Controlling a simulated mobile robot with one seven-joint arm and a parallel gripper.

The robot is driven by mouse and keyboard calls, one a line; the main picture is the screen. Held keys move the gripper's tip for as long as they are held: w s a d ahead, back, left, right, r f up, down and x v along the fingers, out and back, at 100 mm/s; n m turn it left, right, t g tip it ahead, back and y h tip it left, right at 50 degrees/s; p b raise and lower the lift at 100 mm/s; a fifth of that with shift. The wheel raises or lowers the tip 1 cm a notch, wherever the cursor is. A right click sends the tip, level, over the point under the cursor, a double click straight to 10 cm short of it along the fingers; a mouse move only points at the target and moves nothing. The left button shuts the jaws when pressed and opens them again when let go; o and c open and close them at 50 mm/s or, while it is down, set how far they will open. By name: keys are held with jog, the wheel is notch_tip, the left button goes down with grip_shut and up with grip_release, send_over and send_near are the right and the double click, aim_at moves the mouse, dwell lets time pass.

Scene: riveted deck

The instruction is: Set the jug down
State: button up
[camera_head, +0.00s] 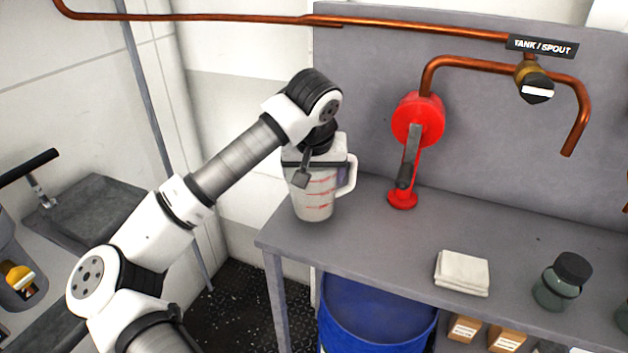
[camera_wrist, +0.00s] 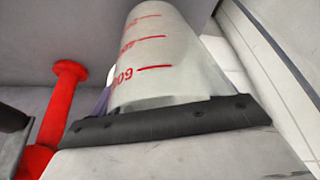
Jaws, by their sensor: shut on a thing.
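The jug (camera_head: 316,203) is a translucent white measuring jug with red marks and a handle on its right side. It is upright at the left end of the grey bench (camera_head: 345,240). I cannot tell whether its base touches the bench top. My gripper (camera_head: 318,166) is shut on the jug's upper part, with a dark finger across its front. In the wrist view, the jug (camera_wrist: 165,60) shows its red scale behind a dark finger bar. The far finger and the jug's inside are hidden.
A red hand pump (camera_head: 418,118) with a lever stands right of the jug. A copper spout (camera_head: 577,125) hangs farther right. A folded cloth (camera_head: 462,272) and a dark-capped jar (camera_head: 562,282) lie along the bench. A blue drum (camera_head: 370,312) is below. Bench space before the pump is clear.

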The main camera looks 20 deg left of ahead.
jog(key=shift+f, duration=1)
jog(key=shift+f, duration=0.2)
jog(key=o, duration=1.1)
